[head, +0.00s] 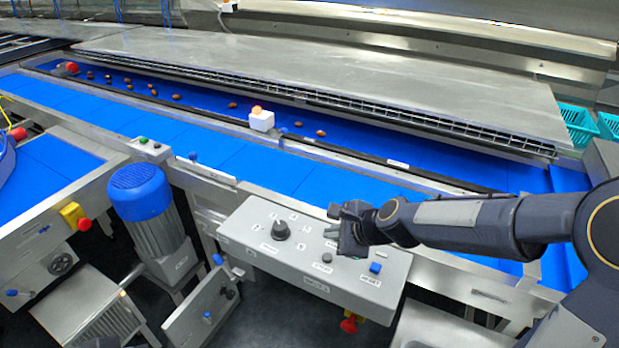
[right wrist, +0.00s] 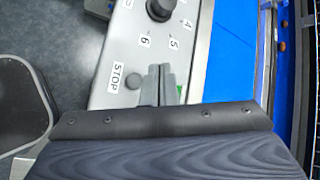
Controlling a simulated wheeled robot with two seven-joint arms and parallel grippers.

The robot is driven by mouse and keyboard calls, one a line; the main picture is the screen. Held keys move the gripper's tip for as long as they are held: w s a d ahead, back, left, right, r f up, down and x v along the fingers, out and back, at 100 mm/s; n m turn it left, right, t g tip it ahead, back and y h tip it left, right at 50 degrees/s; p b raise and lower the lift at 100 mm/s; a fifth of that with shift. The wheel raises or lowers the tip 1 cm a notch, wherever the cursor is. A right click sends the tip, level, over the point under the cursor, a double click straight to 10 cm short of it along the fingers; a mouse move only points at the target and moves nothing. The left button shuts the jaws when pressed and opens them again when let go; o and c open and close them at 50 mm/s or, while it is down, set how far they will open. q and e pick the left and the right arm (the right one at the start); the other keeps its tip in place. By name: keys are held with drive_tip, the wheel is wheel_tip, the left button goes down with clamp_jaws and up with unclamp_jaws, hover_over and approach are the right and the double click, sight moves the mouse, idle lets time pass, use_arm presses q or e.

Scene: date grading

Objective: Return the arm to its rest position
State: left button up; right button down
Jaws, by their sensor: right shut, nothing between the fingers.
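My right gripper (head: 334,222) is over the grey control panel (head: 256,238), its arm coming in from the right. Its two fingers are shut together with nothing between them. In the right wrist view the shut fingers (right wrist: 160,82) appear above the panel face (right wrist: 120,45), beside a small round button (right wrist: 134,81) near the STOP label (right wrist: 118,78). A green button (right wrist: 179,88) is partly hidden by the fingers. I cannot tell whether the fingertips touch the panel. My left gripper is not in view.
The panel carries a black dial (head: 281,229) and a blue button (head: 375,267). A blue motor (head: 140,192) stands at left. Teal crates (head: 577,118) are at far right.

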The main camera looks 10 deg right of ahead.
drive_tip(key=shift+r, duration=0.1)
drive_tip(key=s+d+r+n+h, duration=0.1)
drive_tip(key=s+d+n, duration=0.3)
drive_tip(key=s+n, duration=0.4)
drive_tip(key=s+d+r+n+g, duration=0.1)
drive_tip(key=s+d+r+n, duration=0.2)
drive_tip(key=s+n, duration=0.6)
drive_tip(key=s+d, duration=0.2)
drive_tip(key=s, duration=0.7)
drive_tip(key=shift+s+d+r+n+g+h, duration=0.2)
drive_tip(key=shift+s+n+g+h, duration=0.1)
drive_tip(key=shift+s+h, duration=0.1)
